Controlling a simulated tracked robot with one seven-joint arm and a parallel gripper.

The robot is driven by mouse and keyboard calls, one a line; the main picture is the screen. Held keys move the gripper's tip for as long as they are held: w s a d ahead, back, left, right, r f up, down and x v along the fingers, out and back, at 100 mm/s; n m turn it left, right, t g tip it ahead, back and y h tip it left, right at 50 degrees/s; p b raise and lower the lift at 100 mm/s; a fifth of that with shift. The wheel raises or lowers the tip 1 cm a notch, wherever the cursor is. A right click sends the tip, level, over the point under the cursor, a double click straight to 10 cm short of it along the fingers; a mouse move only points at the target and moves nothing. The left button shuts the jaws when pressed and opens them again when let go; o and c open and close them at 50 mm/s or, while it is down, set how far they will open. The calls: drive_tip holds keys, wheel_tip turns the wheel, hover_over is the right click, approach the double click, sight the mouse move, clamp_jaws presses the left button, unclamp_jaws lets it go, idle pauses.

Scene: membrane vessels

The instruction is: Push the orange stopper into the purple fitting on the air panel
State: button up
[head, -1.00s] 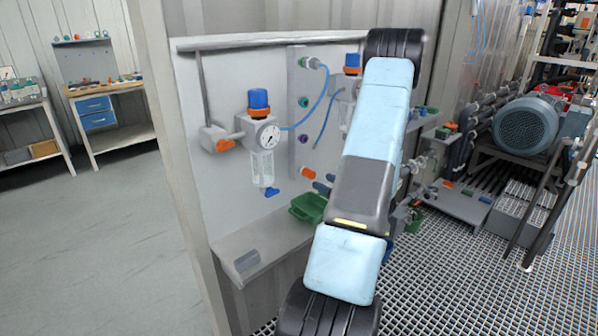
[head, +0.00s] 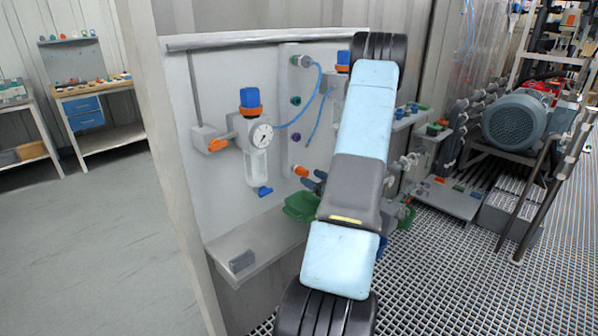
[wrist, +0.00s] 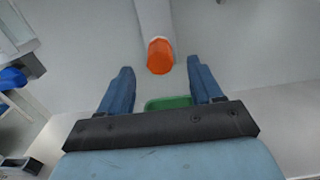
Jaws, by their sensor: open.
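The orange stopper (head: 301,170) sits low on the grey strip of the air panel (head: 285,95). In the wrist view the orange stopper (wrist: 160,56) is centred just beyond my fingertips, between their lines. My gripper (wrist: 160,68) is open, with a blue finger on each side and nothing held. In the head view my gripper (head: 315,182) is a small dark shape just right of and below the stopper, partly hidden by my arm. The purple fitting (head: 295,138) is on the same strip, above the stopper, with no stopper visible in it. I cannot make it out in the wrist view.
A green tray (head: 301,207) lies below the gripper, and it also shows in the wrist view (wrist: 168,103). The blue-topped regulator (head: 252,130) with gauge stands to the left. A blue hose (head: 309,106) hangs above. A shelf (head: 262,238) runs below.

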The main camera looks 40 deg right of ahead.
sight(307, 175)
drive_tip(key=shift+w+a, duration=0.2)
drive_tip(key=shift+w, duration=2.15)
drive_tip(key=shift+c, duration=0.2)
clamp_jaws()
drive_tip(key=shift+s, duration=0.1)
drive_tip(key=shift+s+d, duration=0.15)
drive_tip(key=shift+s, duration=1.25)
drive_tip(key=shift+s+d, duration=0.1)
drive_tip(key=shift+s, duration=1.3)
drive_tip(key=shift+s, duration=0.15)
